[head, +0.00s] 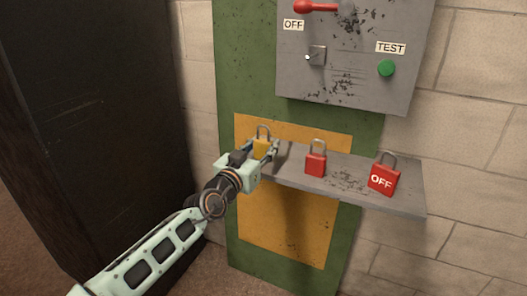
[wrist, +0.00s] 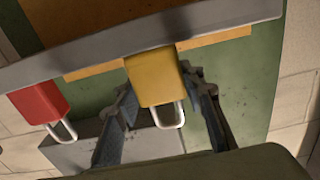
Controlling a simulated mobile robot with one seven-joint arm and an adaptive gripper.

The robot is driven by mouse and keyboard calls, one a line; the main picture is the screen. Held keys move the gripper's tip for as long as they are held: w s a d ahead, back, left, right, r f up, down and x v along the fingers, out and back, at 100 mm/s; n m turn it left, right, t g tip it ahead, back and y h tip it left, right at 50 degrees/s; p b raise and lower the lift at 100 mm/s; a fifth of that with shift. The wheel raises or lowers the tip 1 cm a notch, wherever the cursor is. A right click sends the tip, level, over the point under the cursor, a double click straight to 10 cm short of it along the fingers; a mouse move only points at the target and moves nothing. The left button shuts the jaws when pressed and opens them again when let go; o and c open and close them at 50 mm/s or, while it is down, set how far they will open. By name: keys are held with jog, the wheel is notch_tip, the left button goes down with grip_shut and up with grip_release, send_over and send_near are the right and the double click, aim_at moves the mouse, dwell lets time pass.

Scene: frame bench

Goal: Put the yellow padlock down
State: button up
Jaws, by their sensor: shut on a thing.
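The yellow padlock (head: 261,149) is upright at the left end of the grey shelf (head: 398,203), its shackle pointing up. My gripper (head: 264,152) is shut on its body, with a finger at either side. In the wrist view the scene appears upside down. There the yellow padlock (wrist: 152,80) sits between the fingers of my gripper (wrist: 160,88), its shackle toward the bottom of the picture. Its base meets the shelf edge (wrist: 225,18) in that view. I cannot tell whether the base touches the shelf.
A plain red padlock (head: 316,160) stands mid-shelf, and a red padlock marked OFF (head: 383,177) stands at the right end. Above is a grey panel (head: 350,75) with a red lever (head: 310,7) and green button (head: 387,68). Shelf surface is free between the padlocks.

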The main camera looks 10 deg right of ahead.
jog(key=shift+f, duration=0.25)
jog(key=shift+f, duration=0.1)
jog(key=o, duration=1.3)
jog(key=p+v, duration=0.2)
jog(key=v, duration=1)
